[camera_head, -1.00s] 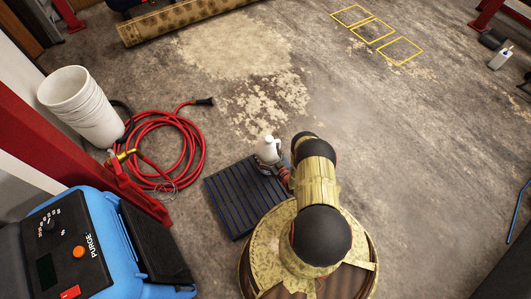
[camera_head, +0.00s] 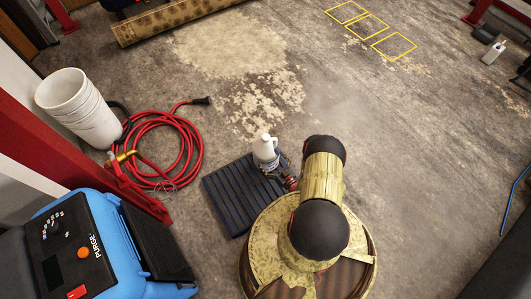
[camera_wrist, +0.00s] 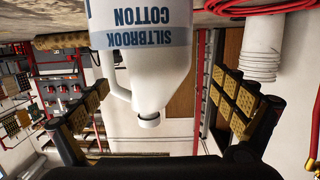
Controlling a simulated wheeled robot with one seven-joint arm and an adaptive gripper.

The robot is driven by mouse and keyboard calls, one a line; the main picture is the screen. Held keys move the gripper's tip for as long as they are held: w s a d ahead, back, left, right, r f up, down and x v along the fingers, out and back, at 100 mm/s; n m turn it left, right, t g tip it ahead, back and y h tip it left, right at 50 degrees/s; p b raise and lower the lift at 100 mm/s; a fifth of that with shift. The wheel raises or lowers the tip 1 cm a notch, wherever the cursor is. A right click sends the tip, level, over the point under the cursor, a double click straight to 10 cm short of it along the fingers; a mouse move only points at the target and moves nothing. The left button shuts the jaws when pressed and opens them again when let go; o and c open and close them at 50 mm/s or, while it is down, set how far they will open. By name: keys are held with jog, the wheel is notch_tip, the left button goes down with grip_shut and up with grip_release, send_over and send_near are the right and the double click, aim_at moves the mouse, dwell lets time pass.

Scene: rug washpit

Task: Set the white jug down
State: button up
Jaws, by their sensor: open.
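The white jug (camera_head: 264,150) stands upright at the far right part of a dark slatted mat (camera_head: 228,203) on the floor. In the wrist view the jug (camera_wrist: 155,75) appears upside down, with its cap, handle and a blue label band reading "Siltbrook Cotton". My gripper (camera_wrist: 160,88) is open, its two padded fingers apart on either side of the jug, with visible gaps. In the head view my gripper (camera_head: 281,172) is close beside the jug on its near right side, partly hidden by my arm. The jug's base is partly hidden.
A coiled red hose (camera_head: 160,150) lies left of the mat, with stacked white buckets (camera_head: 80,108) behind it. A blue machine (camera_head: 85,245) stands at the front left. Yellow floor outlines (camera_head: 370,27) and a small white bottle (camera_head: 493,52) are at the far right. The floor right of my arm is clear.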

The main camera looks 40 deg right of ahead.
jog(key=shift+s+a+r+p, duration=0.1)
jog(key=shift+s+r+p, duration=0.1)
jog(key=shift+s, duration=0.75)
jog(key=shift+s+a+r+p, duration=0.1)
jog(key=shift+s+p, duration=0.05)
jog(key=shift+s, duration=0.8)
